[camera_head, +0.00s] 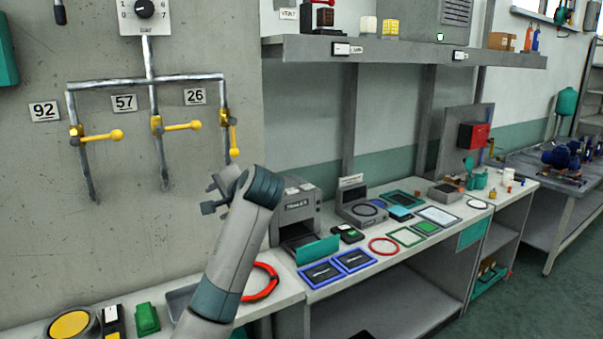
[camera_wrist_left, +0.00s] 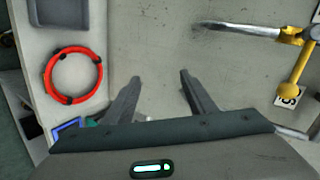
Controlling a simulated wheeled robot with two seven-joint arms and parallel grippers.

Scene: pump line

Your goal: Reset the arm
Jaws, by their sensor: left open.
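My left arm (camera_head: 235,240) rises from the bottom of the head view. Its gripper (camera_head: 212,195) is in front of the wall, below the yellow valve handle (camera_head: 235,140) by the 26 label. The arm hides part of the bench behind it. In the left wrist view the two fingers (camera_wrist_left: 158,88) are spread apart with nothing between them. Beyond them is bare wall, and a yellow handle (camera_wrist_left: 297,75) shows at the right edge, apart from the fingers. The right gripper is not in view.
Handles by labels 92 (camera_head: 103,136) and 57 (camera_head: 182,126) lie horizontal; the 26 handle hangs down. A red ring (camera_head: 264,281) lies on the bench right of my arm. A grey machine (camera_head: 296,213) stands behind it. A shelf (camera_head: 400,50) overhangs the bench.

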